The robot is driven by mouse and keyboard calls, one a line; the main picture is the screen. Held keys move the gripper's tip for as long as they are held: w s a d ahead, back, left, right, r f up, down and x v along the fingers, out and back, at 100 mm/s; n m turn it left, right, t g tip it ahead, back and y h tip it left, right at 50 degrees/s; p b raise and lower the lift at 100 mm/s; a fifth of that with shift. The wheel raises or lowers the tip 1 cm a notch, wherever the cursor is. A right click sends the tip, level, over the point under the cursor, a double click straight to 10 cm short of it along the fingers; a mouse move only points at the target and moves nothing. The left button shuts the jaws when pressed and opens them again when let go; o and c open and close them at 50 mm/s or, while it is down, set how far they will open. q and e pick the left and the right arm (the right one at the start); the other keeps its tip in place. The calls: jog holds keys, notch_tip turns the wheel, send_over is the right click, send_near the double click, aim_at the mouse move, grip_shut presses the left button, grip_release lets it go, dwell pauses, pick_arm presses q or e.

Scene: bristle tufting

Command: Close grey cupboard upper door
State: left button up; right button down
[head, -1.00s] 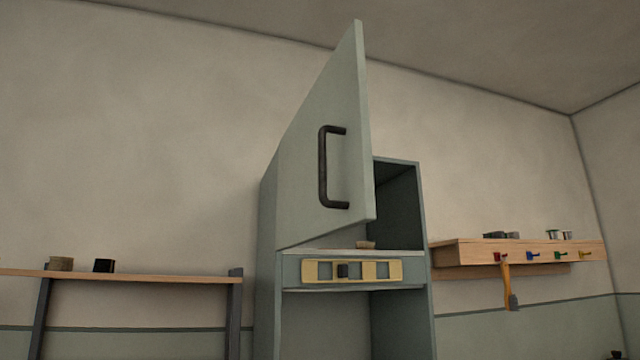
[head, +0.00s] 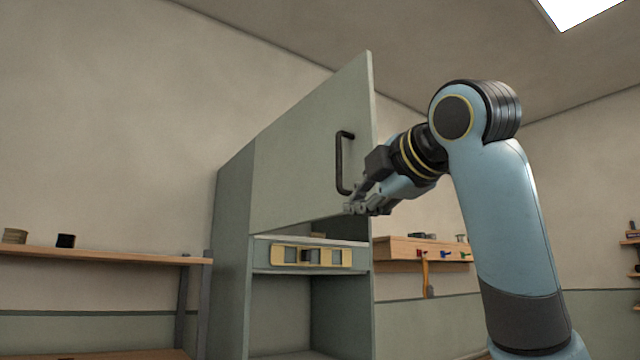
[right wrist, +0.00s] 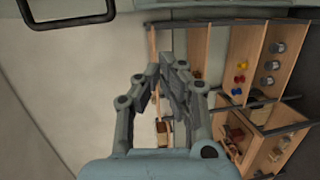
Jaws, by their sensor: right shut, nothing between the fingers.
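The grey cupboard (head: 232,230) stands in the middle of the head view. Its upper door (head: 300,150) is hinged on the left and stands ajar, swung out toward me. A dark strip of the upper compartment shows under its lower edge. The door has a black bar handle (head: 341,162). My right gripper (head: 352,208) is shut and empty, near the door's lower free corner, below and right of the handle. I cannot tell if it touches the door. The right wrist view shows its fingers (right wrist: 168,78) and a dark handle-like bar (right wrist: 68,22) at the top left. My left gripper is out of view.
A yellow level (head: 311,256) sits across the cupboard front below the door. A wooden shelf (head: 100,255) is at left. A wall rack (head: 400,248) with coloured hooks and a hanging tool is behind my right arm. Shelves with small items (right wrist: 240,75) fill the wrist view's right.

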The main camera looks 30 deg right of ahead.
notch_tip(320, 180, up, 6)
jog(key=s+d+t, duration=0.2)
pick_arm(q)
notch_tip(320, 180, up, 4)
jog(key=p, duration=0.4)
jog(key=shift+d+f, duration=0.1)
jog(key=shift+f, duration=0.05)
pick_arm(e)
jog(key=w+d, duration=0.4)
jog(key=w, duration=0.6)
jog(key=shift+w+d+h, duration=0.2)
jog(key=shift+d+h, duration=0.05)
jog(key=shift+h, duration=0.05)
